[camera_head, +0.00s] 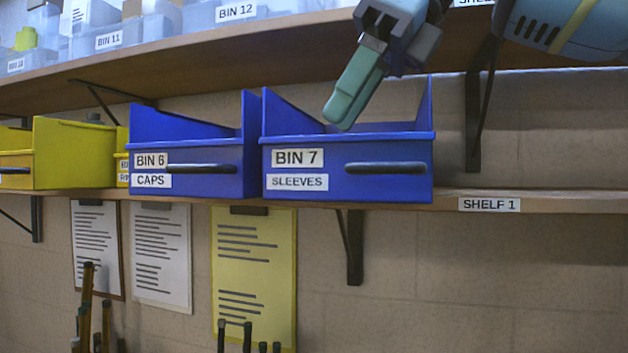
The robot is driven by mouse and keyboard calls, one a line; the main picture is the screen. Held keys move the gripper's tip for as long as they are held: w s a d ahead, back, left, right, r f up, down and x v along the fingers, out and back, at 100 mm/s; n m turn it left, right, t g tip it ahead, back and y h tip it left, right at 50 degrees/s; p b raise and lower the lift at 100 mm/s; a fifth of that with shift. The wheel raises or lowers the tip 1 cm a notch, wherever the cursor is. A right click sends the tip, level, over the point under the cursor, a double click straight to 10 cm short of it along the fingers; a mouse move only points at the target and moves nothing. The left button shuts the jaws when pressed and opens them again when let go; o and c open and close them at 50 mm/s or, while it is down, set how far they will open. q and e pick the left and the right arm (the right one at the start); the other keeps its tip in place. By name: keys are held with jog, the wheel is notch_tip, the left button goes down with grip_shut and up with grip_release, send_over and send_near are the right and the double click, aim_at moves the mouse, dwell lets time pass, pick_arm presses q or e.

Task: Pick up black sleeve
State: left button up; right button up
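No black sleeve is visible. A blue bin labelled BIN 7 SLEEVES (308,193) stands on the lower shelf; its front wall hides its contents. My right gripper (345,102) comes down from the upper right, with its pale green fingers over the open top of this bin, near its front rim. The fingers overlap in this view, so I cannot tell whether they are open or shut. No held object shows at the fingertips. My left gripper is not in view.
A blue CAPS bin (213,186) stands just left of BIN 7, with a yellow bin (75,150) farther left. The upper shelf (240,48) runs close above the bins. The lower shelf (565,203) is clear to the right. A metal bracket (474,118) stands there.

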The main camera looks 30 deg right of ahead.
aim_at(323, 156)
jog(key=shift+w+a+f, duration=0.1)
jog(key=shift+w+f, duration=0.2)
jog(key=shift+f, duration=0.2)
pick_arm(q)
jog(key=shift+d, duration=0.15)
pick_arm(e)
jog(key=shift+f, duration=0.1)
jog(key=x, duration=0.4)
jog(key=shift+s, duration=0.1)
jog(key=shift+w+f, duration=0.3)
jog(key=shift+f, duration=0.15)
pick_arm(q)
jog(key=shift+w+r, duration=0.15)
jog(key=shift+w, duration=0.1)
